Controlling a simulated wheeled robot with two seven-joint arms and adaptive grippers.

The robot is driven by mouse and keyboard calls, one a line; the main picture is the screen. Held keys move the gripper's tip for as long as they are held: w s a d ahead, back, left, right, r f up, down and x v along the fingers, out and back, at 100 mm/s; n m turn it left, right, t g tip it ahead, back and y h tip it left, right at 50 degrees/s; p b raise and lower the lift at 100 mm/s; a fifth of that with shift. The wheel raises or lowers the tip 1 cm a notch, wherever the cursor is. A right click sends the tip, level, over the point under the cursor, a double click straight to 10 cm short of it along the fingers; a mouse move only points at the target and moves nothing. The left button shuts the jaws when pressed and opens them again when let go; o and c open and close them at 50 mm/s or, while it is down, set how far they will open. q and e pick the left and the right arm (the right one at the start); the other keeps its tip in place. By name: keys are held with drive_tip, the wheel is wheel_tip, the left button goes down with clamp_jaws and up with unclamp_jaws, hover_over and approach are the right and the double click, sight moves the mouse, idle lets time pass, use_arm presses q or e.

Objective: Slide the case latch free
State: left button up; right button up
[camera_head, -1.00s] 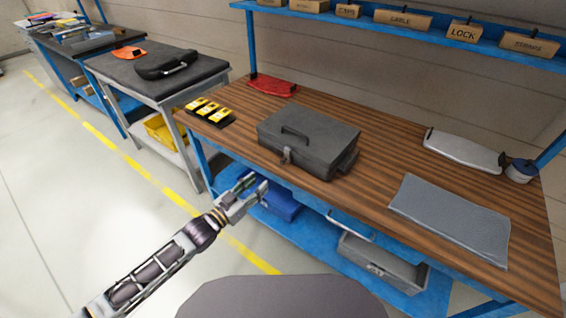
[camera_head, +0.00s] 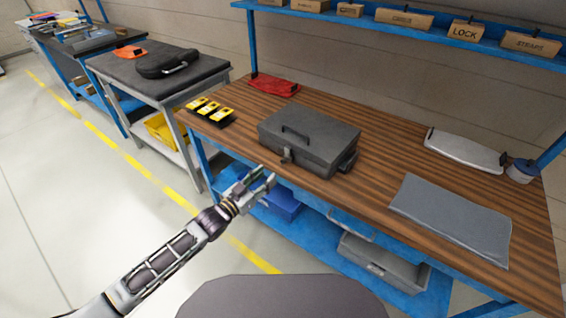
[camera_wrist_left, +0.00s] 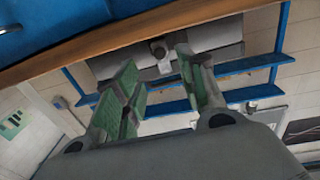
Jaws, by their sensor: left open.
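The dark grey case (camera_head: 318,138) stands shut on the wooden workbench, with a handle on its lid. Its latch (camera_head: 286,156) is on the front face, near the bench's front edge. My left gripper (camera_head: 262,179) is open and empty, in front of and a little below the bench edge, left of the latch and apart from it. The left wrist view looks inverted: the case (camera_wrist_left: 226,36) and its latch (camera_wrist_left: 160,48) show beyond the two green-padded fingers (camera_wrist_left: 156,72). The fingers partly cover the case there. My right gripper is not in view.
On the bench (camera_head: 385,150) lie yellow-and-black items (camera_head: 210,112), a red item (camera_head: 274,85), a white tray (camera_head: 463,150), a small tub (camera_head: 522,171) and a grey mat (camera_head: 452,219). A blue bin (camera_head: 282,204) and a grey box (camera_head: 382,262) sit below.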

sight(282, 163)
use_arm(q)
drive_tip(key=shift+x, duration=2.85)
drive_tip(key=shift+b+x, duration=0.3)
drive_tip(key=shift+x, duration=1.85)
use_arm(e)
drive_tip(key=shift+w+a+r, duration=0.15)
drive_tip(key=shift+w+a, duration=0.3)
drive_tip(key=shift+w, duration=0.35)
use_arm(q)
clamp_jaws()
